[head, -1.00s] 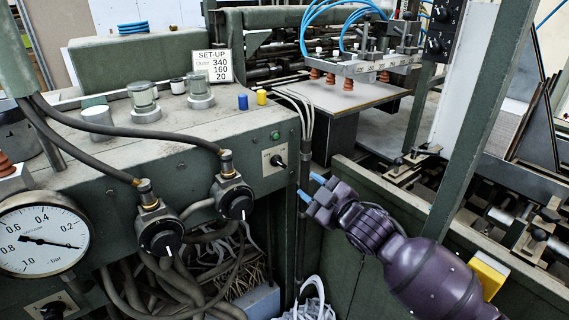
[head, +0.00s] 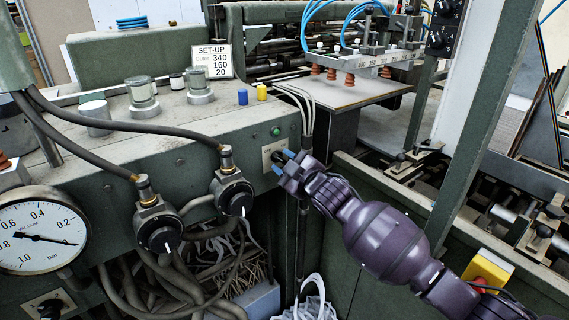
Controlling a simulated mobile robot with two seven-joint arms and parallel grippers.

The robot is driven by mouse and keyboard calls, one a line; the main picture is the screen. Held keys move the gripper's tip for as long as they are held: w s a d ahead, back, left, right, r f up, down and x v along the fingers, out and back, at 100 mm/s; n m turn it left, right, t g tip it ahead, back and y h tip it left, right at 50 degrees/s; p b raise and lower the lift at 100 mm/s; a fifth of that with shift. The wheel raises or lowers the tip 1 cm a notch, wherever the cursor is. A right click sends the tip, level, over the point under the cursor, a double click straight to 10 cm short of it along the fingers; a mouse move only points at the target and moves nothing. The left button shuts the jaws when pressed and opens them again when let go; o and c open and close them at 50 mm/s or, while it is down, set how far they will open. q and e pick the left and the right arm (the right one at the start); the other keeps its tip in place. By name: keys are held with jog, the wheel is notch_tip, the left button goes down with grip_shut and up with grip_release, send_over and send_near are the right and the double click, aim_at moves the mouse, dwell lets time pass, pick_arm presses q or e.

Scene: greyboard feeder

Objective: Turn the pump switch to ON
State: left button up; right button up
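A small rotary switch with a black knob on a pale plate (head: 268,151) sits on the right end of the green front panel, below a green button. My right gripper (head: 282,161) is at this switch, its two blue fingertips apart, one above and one below the knob. The gripper covers most of the knob, so its pointer and the plate's lettering cannot be read. Whether the fingers touch the knob cannot be told. My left gripper is out of view.
Two black round valve knobs (head: 159,233) with hoses stand out left of the switch. A pressure gauge (head: 39,238) and another dark switch (head: 50,306) are at far left. A green post (head: 464,130) rises at right, behind my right arm. Thin cables run down just above the gripper.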

jog(key=shift+w+a, duration=0.1)
grip_shut()
dwell(0.3)
